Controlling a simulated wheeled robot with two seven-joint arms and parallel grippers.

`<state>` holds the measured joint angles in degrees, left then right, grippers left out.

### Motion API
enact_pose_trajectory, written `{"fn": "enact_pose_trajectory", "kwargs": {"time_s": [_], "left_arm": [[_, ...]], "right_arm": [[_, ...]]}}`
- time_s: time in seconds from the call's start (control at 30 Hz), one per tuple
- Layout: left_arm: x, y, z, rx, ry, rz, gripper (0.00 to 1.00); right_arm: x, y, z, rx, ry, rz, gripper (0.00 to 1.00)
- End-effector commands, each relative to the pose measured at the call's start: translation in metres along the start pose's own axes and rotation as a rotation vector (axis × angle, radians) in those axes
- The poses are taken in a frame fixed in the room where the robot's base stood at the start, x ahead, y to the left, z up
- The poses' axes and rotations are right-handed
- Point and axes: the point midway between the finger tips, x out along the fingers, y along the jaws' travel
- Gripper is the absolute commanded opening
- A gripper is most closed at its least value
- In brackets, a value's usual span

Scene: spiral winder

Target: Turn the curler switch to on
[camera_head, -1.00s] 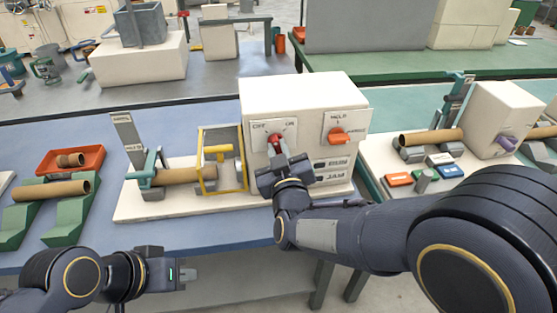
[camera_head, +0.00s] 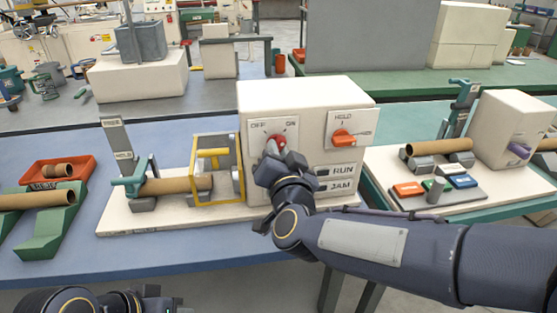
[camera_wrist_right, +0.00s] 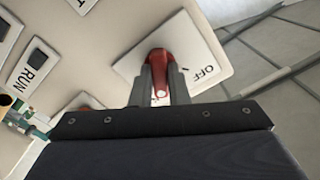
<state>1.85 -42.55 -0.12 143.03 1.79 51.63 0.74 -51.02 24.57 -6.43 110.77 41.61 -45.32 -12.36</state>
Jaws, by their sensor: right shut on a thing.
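The curler switch (camera_head: 278,141) is a red knob on a white plate marked OFF at left and ON at right, on the front of a cream machine box (camera_head: 308,100). My right gripper (camera_head: 272,156) reaches it from below and hides part of the knob. In the right wrist view the two grey fingers (camera_wrist_right: 159,85) are shut on the red knob (camera_wrist_right: 160,62), one finger on each side, beside the OFF label. The exact pointing direction of the knob is hard to tell. My left gripper (camera_head: 172,308) is only partly seen at the bottom left edge.
An orange HOLD switch (camera_head: 343,137) sits right of the red one, above RUN and JAM labels. A yellow frame (camera_head: 217,157) and a cardboard tube (camera_head: 178,186) stand left of the box. An orange tray (camera_head: 58,172) lies farther left.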

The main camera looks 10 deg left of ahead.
Motion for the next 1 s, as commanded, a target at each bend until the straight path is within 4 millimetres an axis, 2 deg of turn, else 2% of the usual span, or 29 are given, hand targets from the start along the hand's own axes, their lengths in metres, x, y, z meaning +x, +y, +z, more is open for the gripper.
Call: {"fn": "enact_pose_trajectory", "kwargs": {"time_s": [0.3, 0.83, 0.87, 1.0], "left_arm": [[0.0096, -0.0044, 0.0048, 0.0, 0.0, 0.0, 0.0], [0.0103, -0.0047, 0.0052, 0.0, 0.0, 0.0, 0.0], [0.0103, -0.0047, 0.0052, 0.0, 0.0, 0.0, 0.0], [0.0103, -0.0047, 0.0052, 0.0, 0.0, 0.0, 0.0]], "right_arm": [[0.0, 0.0005, 0.0011, 0.122, -0.001, 0.0, 0.0], [-0.0001, 0.0001, 0.0007, 0.147, -0.002, 0.001, 0.0], [-0.0001, 0.0002, 0.0007, 0.147, -0.002, 0.001, 0.16], [0.0, 0.0001, 0.0006, 0.146, -0.002, 0.001, 0.34]]}}
